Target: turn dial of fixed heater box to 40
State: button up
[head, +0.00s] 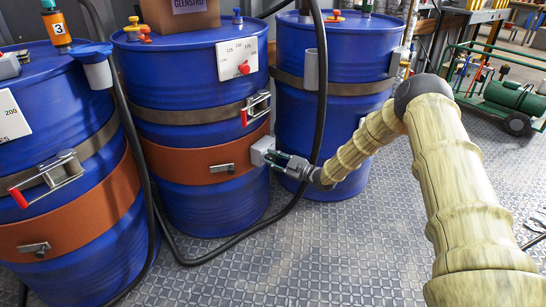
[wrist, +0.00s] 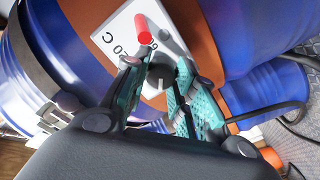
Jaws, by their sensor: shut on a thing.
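The heater box (head: 260,148) is a small pale box on the brown band around the middle blue drum. In the wrist view the box's white face (wrist: 120,27) shows a "C" and "20" upside down or tilted; other marks are partly hidden. A dark grey round dial (wrist: 160,76) sits on that face with a small light mark. My gripper (head: 275,158) reaches the box from the right. In the wrist view my gripper (wrist: 161,68) has its teal-padded fingers on either side of the dial, shut on it. The fingers hide part of the scale.
Blue drums stand left (head: 75,165) and right (head: 335,120) of the middle drum (head: 215,205). A black hose (head: 322,90) hangs near my gripper. The patterned floor (head: 345,250) in front is clear.

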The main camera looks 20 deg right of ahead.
jog(key=shift+m, duration=0.6)
jog(key=o, duration=1)
jog(key=v, duration=1.2)
